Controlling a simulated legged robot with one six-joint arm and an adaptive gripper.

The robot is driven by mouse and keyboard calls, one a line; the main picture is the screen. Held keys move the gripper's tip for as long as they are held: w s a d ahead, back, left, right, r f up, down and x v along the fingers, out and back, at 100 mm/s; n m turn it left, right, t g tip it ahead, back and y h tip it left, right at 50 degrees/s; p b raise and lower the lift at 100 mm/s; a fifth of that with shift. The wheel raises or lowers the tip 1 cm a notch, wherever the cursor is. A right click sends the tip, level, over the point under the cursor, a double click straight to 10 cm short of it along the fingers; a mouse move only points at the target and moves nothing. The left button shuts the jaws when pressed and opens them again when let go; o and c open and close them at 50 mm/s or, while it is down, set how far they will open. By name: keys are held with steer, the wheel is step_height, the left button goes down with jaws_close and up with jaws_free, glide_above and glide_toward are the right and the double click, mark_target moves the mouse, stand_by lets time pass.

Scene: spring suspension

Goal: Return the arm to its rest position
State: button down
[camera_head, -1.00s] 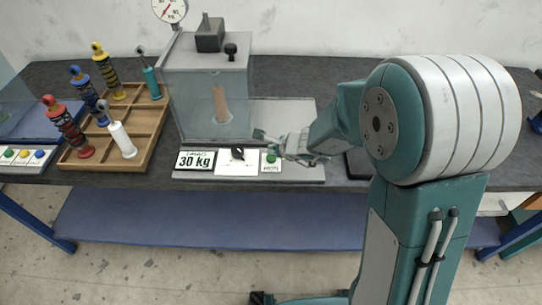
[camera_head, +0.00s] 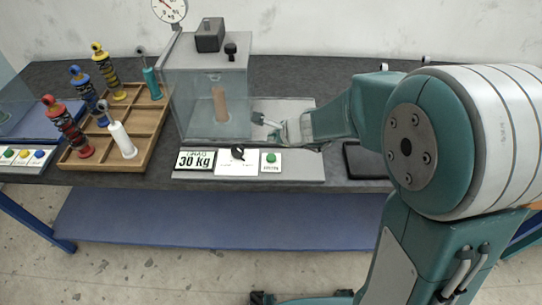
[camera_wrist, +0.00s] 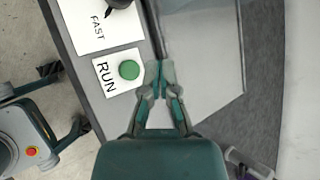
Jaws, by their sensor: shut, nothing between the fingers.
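My gripper (camera_head: 268,127) is in front of the right side of the clear test box in the head view, above the bare part of the machine's base plate. In the wrist view my gripper (camera_wrist: 159,70) is shut with its fingertips together and holds nothing. The green button (camera_wrist: 129,70) beside the word RUN lies just left of the fingertips there. The same green button (camera_head: 271,157) shows on the front panel in the head view. My arm reaches in from the right.
The clear test box (camera_head: 182,100) has a tan cylinder (camera_head: 219,104) inside. A wooden tray (camera_head: 148,136) with several spring dampers stands at the left. A dark pad (camera_head: 364,160) lies right of the panel.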

stand_by(0.5)
steer(key=s+d+r+n+g, duration=0.1)
steer(key=s+d+r+n, duration=0.2)
steer(key=s+r+n, duration=0.75)
steer(key=s+d+r+n+h, duration=0.2)
steer(key=s+d+n+h, duration=0.4)
steer(key=s+d, duration=0.5)
steer(key=s+n, duration=0.2)
steer(key=s, duration=0.1)
steer(key=shift+s+r, duration=0.2)
steer(key=shift+s, duration=0.2)
steer(key=shift+n, duration=0.25)
